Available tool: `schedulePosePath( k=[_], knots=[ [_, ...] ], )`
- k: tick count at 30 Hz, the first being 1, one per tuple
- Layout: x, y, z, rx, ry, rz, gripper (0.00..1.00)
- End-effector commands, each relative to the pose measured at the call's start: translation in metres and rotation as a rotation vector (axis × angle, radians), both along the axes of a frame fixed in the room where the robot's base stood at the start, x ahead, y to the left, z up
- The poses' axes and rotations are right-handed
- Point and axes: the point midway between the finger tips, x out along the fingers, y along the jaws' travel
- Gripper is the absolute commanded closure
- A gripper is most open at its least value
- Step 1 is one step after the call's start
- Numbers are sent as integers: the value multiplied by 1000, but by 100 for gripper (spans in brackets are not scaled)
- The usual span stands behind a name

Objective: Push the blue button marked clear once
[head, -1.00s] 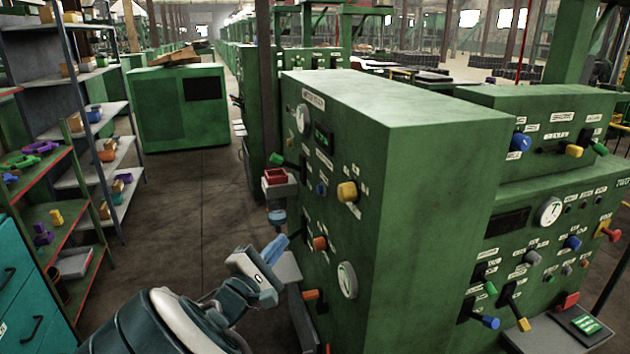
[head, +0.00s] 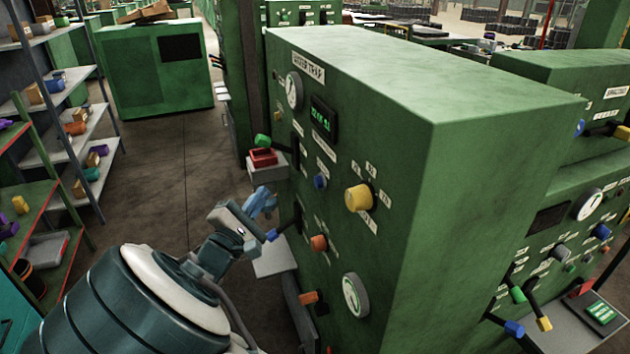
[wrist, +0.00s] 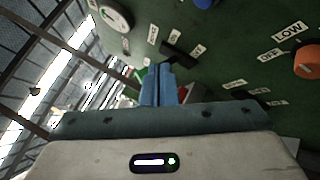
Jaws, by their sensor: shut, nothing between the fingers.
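A small round blue button (head: 320,181) sits on the front of the tall green cabinet, left of a yellow knob. Its label is too small to read. A blue button (wrist: 205,3) is cut off by the top edge of the wrist view; I cannot tell if it is the same one. My gripper (head: 268,200) is left of the panel, apart from the blue button. In the wrist view its blue fingers (wrist: 159,70) are together and empty, pointing along the panel.
The green cabinet (head: 400,230) also carries the yellow knob (head: 358,198), an orange knob (head: 318,243), gauges and a lit display (head: 322,122). A green-tipped lever (head: 263,141) and a red box (head: 262,157) stick out near my gripper. Shelves stand left; the aisle floor between is clear.

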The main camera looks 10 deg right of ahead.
Motion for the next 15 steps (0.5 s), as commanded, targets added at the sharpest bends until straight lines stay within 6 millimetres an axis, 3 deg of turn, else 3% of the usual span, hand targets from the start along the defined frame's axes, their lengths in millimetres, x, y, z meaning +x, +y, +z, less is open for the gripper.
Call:
schedulePosePath(
  k=[5, 15],
  knots=[
    [2, -11, 0, 0, -1, -2, 100],
    [11, -57, -2, 1, 0, -4, 100]
  ],
)
